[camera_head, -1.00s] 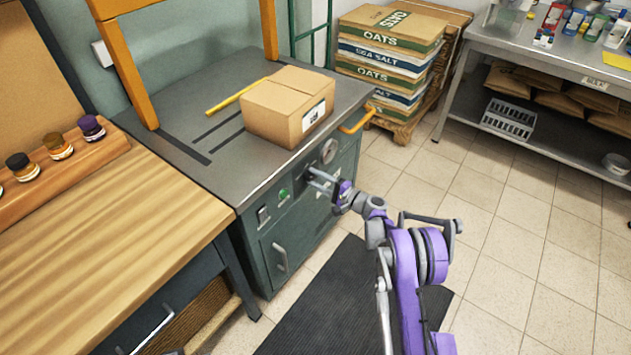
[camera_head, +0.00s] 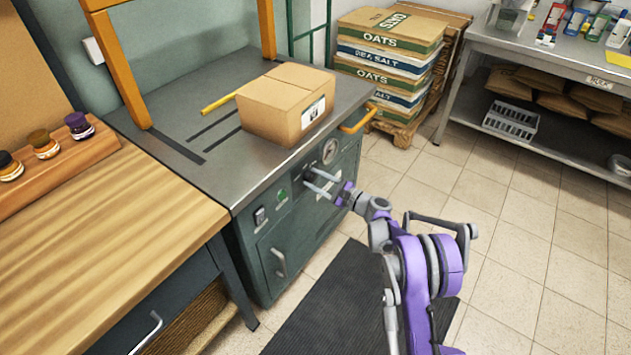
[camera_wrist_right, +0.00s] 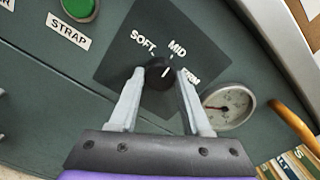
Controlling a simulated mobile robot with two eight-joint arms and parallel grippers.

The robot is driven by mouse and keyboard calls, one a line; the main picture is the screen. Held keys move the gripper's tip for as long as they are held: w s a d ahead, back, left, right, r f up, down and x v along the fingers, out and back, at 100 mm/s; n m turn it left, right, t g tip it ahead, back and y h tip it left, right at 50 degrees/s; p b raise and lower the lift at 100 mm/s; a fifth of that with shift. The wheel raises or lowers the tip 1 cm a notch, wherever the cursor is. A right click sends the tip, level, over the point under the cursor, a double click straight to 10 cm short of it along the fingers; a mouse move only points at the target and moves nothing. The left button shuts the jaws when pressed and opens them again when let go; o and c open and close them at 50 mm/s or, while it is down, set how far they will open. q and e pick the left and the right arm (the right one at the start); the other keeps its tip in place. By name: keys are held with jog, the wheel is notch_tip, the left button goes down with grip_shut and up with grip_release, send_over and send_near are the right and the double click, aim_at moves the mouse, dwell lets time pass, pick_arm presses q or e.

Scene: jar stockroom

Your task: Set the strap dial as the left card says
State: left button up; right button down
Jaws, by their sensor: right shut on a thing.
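The strap dial is a black knob (camera_wrist_right: 159,75) on a dark plate lettered SOFT, MID and FIRM on the front of the strapping machine (camera_head: 300,225). My right gripper (camera_head: 314,180) reaches it from the front right. In the right wrist view, my right gripper (camera_wrist_right: 161,78) has its fingertips on both sides of the knob and is shut on it. A small pale mark on the knob appears to point roughly toward MID, but fingers hide part of the knob. No card can be identified as the left card. My left gripper is out of view.
A green button (camera_wrist_right: 78,8) with a STRAP label sits left of the dial, and a round gauge (camera_wrist_right: 230,107) to its right. A cardboard box (camera_head: 287,105) stands on the machine top. A wooden bench (camera_head: 110,240) adjoins at left; a dark mat (camera_head: 325,310) lies in front.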

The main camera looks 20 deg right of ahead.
dwell(0.3)
jog(key=shift+c, duration=1.8)
grip_release()
jog(key=p+v, duration=0.1)
jog(key=v, duration=1)
